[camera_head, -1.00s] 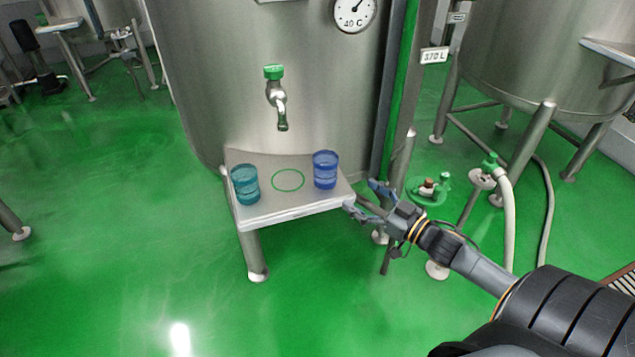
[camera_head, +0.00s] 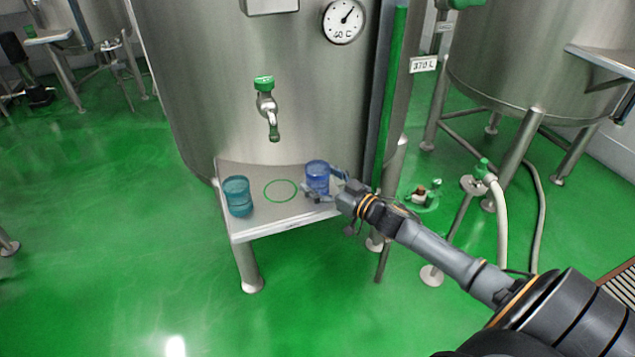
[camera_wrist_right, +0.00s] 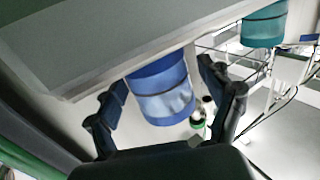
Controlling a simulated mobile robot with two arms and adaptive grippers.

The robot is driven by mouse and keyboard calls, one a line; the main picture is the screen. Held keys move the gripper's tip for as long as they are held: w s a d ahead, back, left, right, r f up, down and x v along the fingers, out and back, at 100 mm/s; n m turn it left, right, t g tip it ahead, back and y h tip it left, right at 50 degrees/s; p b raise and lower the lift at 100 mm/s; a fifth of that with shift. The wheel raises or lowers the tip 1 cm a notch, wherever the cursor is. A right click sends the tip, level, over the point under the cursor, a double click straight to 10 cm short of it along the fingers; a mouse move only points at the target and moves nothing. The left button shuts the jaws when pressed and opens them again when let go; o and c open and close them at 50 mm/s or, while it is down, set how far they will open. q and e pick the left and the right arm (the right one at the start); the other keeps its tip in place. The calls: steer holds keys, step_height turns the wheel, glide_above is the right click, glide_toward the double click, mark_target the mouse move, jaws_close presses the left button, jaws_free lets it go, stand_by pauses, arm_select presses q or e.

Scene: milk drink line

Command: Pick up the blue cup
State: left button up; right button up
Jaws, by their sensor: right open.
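The blue cup (camera_head: 317,176) stands upright on the right part of the metal shelf (camera_head: 262,223) under the tap. My right gripper (camera_head: 322,186) is open at the cup, coming from the right, with a finger on either side of it. In the right wrist view the blue cup (camera_wrist_right: 161,90) sits between the two spread fingers, with visible room at least on the right side. The fingers partly hide the cup's lower right in the head view. My left gripper is not in view.
A teal cup (camera_head: 237,196) stands on the shelf's left part. A green ring mark (camera_head: 280,191) lies bare between the cups. The tap (camera_head: 267,108) hangs from the tank above. A green post (camera_head: 390,95) rises behind my right arm.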

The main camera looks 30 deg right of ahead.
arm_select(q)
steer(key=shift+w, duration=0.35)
arm_select(e)
steer(key=shift+w, duration=0.25)
steer(key=shift+c, duration=0.4)
steer(key=c, duration=1)
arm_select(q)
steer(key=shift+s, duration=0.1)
arm_select(e)
steer(key=shift+r, duration=0.15)
